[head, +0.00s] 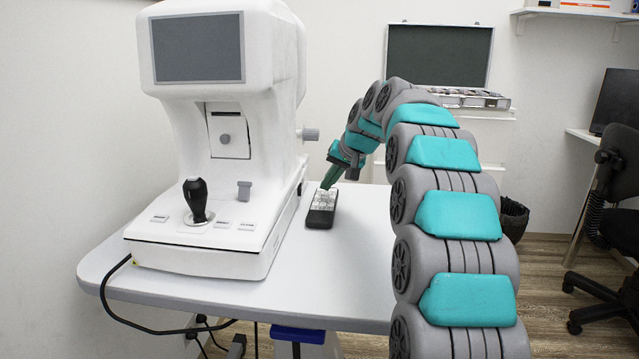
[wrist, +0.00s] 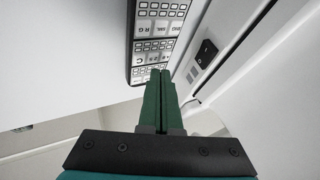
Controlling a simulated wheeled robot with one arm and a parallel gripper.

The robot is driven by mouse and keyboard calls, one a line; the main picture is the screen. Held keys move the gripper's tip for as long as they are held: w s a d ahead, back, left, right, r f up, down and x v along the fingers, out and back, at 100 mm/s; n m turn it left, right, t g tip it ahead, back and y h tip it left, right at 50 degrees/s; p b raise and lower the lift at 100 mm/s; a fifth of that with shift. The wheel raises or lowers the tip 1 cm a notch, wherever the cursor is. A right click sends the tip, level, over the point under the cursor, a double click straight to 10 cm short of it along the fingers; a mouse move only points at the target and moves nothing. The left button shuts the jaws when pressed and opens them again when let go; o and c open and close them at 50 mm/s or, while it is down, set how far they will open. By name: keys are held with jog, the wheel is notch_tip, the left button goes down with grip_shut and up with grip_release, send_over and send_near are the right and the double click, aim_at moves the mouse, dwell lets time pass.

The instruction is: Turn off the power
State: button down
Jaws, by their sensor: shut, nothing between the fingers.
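A white eye-test machine (head: 262,150) with a grey screen and a black joystick stands on the table. In the wrist view, a black rocker switch (wrist: 206,53) sits on the white side wall of the machine (wrist: 228,32), right of my fingertips. I cannot tell which way the rocker is set. The switch does not show in the head view. My gripper (head: 327,186) has green fingers and is shut and empty.
The remote (wrist: 137,62) lies beside the machine on the white table (head: 350,262). A black cable (head: 150,328) hangs over the table's front left edge. Bare tabletop lies in front of the remote. A black chair (head: 612,225) and a waste bin (head: 513,218) stand at the right.

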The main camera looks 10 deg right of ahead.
jog(key=v, duration=0.9)
jog(key=shift+d+r, duration=0.4)
jog(key=shift+d, duration=0.05)
